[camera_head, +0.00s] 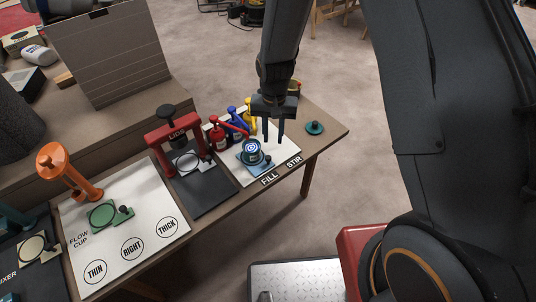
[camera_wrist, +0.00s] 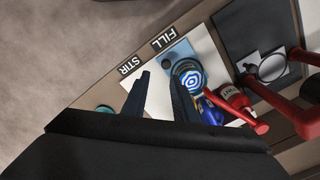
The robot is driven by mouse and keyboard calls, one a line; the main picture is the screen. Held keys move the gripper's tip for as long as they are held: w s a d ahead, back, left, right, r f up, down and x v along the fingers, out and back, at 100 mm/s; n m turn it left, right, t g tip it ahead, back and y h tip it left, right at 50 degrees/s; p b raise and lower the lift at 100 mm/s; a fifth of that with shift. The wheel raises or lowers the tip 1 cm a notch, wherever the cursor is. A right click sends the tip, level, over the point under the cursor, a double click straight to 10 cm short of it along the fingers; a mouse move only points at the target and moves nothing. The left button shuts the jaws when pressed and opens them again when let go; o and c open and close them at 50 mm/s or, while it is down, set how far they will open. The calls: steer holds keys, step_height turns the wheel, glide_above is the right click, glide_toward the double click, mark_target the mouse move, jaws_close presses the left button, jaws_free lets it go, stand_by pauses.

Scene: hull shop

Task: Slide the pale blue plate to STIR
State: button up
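The pale blue plate (camera_head: 263,170) lies on the white board at the FILL end, beside the FILL label (camera_head: 270,178). It also shows in the wrist view (camera_wrist: 180,49). A round can with a blue-and-white ringed top (camera_head: 251,149) stands on the plate, and a small dark knob (camera_head: 267,158) is at the plate's right side. The STIR label (camera_head: 294,161) is to the right of FILL. My gripper (camera_head: 273,141) is above the board near the plate, its two fingers apart with nothing seen between them. In the wrist view the fingers (camera_wrist: 158,79) hang left of the can.
Red, blue and yellow dispensers (camera_head: 236,121) stand behind the can. A red LIDS press (camera_head: 172,135) stands to the left on a dark mat. A teal round piece (camera_head: 314,128) lies near the table's right corner. The board's STIR end looks clear.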

mark_target(268, 157)
steer(key=f, duration=0.1)
steer(key=a+f, duration=0.1)
steer(key=f, duration=0.1)
steer(key=shift+w+a+f, duration=0.1)
steer(key=shift+w+a, duration=0.15)
steer(key=shift+a, duration=0.05)
steer(key=shift+f+p, duration=0.9)
steer(key=shift+f, duration=2.75)
jaws_close()
